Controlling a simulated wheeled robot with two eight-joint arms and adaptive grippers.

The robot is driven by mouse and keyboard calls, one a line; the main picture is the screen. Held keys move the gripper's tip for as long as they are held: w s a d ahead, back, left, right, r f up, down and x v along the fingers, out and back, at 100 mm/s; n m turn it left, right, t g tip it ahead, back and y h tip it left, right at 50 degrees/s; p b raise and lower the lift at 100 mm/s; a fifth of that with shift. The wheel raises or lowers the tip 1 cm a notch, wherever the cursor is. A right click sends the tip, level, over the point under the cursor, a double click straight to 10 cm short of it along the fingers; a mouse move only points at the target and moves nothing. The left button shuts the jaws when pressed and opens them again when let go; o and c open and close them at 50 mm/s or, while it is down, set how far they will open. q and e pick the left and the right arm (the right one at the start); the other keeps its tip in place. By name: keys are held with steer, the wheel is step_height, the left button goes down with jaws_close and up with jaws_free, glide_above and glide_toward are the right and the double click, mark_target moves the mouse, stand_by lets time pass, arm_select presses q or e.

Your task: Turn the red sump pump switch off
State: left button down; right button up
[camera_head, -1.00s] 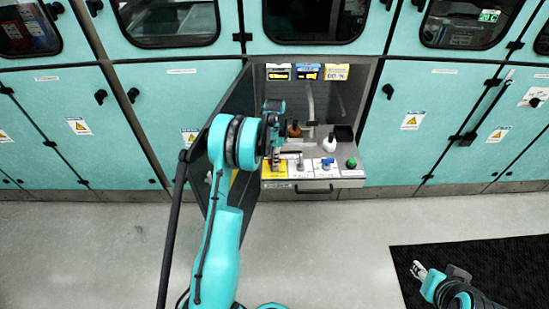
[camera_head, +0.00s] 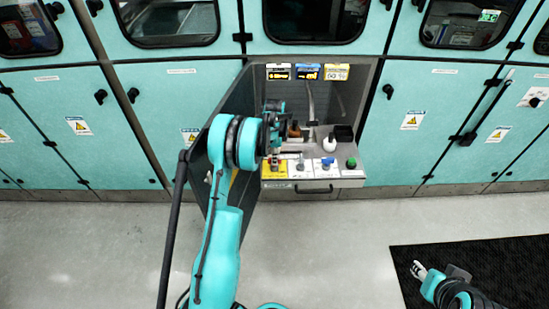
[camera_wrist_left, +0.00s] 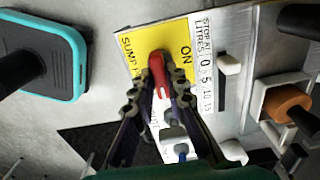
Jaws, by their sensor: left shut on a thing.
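The red sump pump switch (camera_wrist_left: 158,76) is a lever on a yellow plate (camera_wrist_left: 134,60) in the left wrist view. The plate shows "SUMP P" and "ON", with the rest hidden. My left gripper (camera_wrist_left: 160,88) is shut on the red switch, a finger on each side of it. In the head view the left gripper (camera_head: 273,149) is over the left end of the control shelf, above the yellow plate (camera_head: 274,172). The switch is mostly hidden there. My right gripper (camera_head: 419,269) is low at the right, away from the panel; its finger opening is too small to judge.
The control shelf (camera_head: 345,172) juts from an open cabinet. It also carries a blue control (camera_head: 327,163), a green knob (camera_head: 351,162) and a white bulb-like object (camera_head: 329,144). The open dark door (camera_head: 228,125) stands close left of my arm.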

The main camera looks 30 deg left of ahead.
arm_select(q)
steer(key=c, duration=1.5)
jaws_free()
steer(key=shift+c, duration=0.2)
step_height(320, 180, up, 12)
steer(key=shift+d, duration=0.1)
steer(key=s+d+r+n+t, duration=0.3)
steer(key=s+d+r+n, duration=0.2)
steer(key=s+d+r, duration=0.7)
steer(key=s+d+f+n+t, duration=0.1)
steer(key=s+d+n+t, duration=0.1)
steer(key=s, duration=0.6)
steer(key=s+d+f+n+t, duration=0.1)
steer(key=s+d+n+t, duration=0.1)
steer(key=s+d+n, duration=0.2)
steer(key=s+d, duration=0.3)
steer(key=s, duration=0.1)
steer(key=shift+s+f+n, duration=0.15)
steer(key=shift+f+n, duration=0.25)
